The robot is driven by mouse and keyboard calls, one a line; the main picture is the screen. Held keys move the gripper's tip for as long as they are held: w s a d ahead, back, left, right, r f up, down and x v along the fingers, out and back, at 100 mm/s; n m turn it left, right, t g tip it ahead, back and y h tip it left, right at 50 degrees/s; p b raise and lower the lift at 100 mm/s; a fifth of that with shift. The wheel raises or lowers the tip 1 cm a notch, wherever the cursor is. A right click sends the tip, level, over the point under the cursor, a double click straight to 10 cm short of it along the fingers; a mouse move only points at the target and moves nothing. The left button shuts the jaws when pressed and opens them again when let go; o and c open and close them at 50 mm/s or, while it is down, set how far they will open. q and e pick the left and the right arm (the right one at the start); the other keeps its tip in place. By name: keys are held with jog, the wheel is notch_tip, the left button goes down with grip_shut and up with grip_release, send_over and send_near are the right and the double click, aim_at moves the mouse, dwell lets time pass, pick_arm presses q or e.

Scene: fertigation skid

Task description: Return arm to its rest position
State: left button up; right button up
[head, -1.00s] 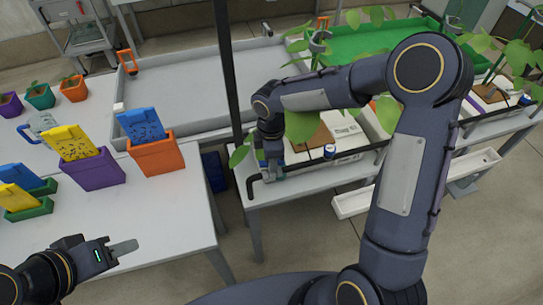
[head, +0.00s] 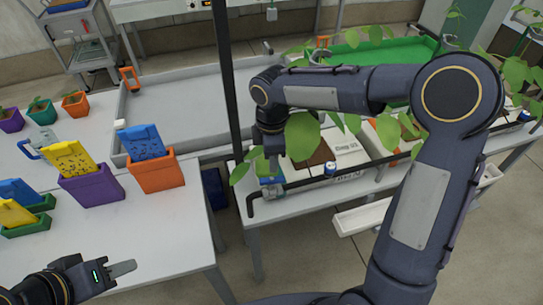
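My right arm reaches from the lower right over the back bench (head: 275,215), elbow raised. Its gripper (head: 270,165) points down at the bench's left end, beside green leaves (head: 302,135) and near a black pipe (head: 300,184). Leaves and the arm hide its fingertips, so I cannot tell whether it is open or holds anything. My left gripper (head: 122,268) is low at the left, in front of the white table (head: 150,225). It is seen side-on, its fingers overlapping, so its opening cannot be judged. Nothing shows in it.
The table holds an orange bin (head: 157,175), a purple bin (head: 92,188) with a yellow packet, and small pots. A dark upright post (head: 231,80) stands between table and bench. A grey tray (head: 180,105) and green tray (head: 375,55) lie behind. Floor shows at right.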

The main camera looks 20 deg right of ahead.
jog(key=shift+d, duration=0.1)
jog(key=s+d+r+m+t+y, duration=0.1)
jog(key=s+d+r+m+t, duration=0.1)
jog(key=s+m, duration=0.4)
jog(key=s+d+r+m+t+y, duration=0.1)
jog(key=s+d+m, duration=0.1)
jog(key=s+m, duration=0.4)
jog(key=s+d+r+m+t+y, duration=0.1)
jog(key=s+d+r+m+t, duration=0.1)
jog(key=s+m, duration=0.4)
jog(key=s+d, duration=0.1)
jog(key=s, duration=0.3)
jog(key=shift+s+r+t+y, duration=0.3)
jog(key=shift+s+y, duration=0.1)
